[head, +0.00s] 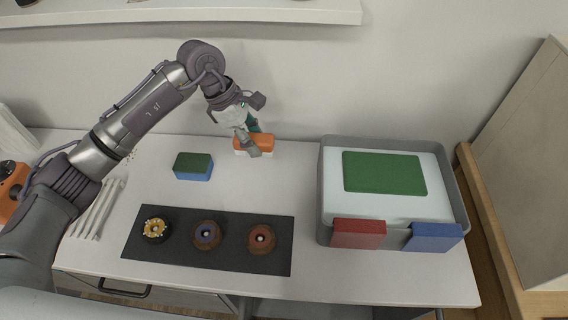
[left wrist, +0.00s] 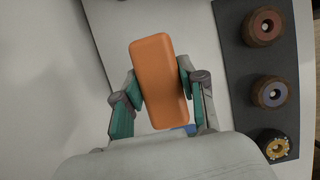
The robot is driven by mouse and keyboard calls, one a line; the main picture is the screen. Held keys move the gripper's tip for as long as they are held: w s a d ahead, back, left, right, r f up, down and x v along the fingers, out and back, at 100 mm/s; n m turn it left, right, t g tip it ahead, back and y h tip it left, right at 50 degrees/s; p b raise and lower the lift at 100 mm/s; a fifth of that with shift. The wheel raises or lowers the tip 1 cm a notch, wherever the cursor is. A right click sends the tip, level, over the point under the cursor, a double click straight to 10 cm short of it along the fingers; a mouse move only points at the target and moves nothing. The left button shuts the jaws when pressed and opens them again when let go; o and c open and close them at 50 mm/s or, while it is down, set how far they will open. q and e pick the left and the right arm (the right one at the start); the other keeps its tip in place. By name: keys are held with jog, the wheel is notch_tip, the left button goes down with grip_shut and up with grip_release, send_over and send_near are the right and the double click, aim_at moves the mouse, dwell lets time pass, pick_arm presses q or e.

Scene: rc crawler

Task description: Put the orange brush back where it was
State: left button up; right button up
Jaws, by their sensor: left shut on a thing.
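The orange brush (head: 258,141) has an orange top and a pale underside and is at the back of the white table, left of the grey bin. My left gripper (head: 252,133) is shut on it from above. In the left wrist view the orange brush (left wrist: 158,82) sits between the two fingers of my left gripper (left wrist: 160,95), which touch its sides. I cannot tell whether its underside touches the table. My right gripper is not in view.
A green-and-blue block (head: 193,167) lies left of the brush. A dark mat (head: 207,262) in front holds three round pieces. The grey bin (head: 463,215) holds water-like pale content, a green board (head: 384,173), and red (head: 358,234) and blue (head: 433,237) blocks at its front rim. White bars (head: 98,208) lie at left.

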pick_arm(q)
jog(key=shift+w+d+f, duration=0.15)
jog(key=shift+d+f, duration=0.05)
jog(key=shift+f, duration=0.05)
jog(key=f, duration=0.1)
jog(key=f+p, duration=0.1)
jog(key=f, duration=0.3)
jog(key=shift+s+a+p, duration=0.25)
jog(key=shift+p, duration=0.15)
notch_tip(320, 180, down, 4)
jog(key=shift+w+d+r+p, duration=0.1)
jog(key=shift+d+p, duration=0.05)
jog(key=shift+p, duration=0.35)
jog(key=shift+f, duration=0.25)
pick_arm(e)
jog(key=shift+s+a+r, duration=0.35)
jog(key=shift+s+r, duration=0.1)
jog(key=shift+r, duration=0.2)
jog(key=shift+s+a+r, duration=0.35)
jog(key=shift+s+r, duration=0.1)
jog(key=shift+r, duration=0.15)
pick_arm(q)
jog(key=shift+f, duration=0.1)
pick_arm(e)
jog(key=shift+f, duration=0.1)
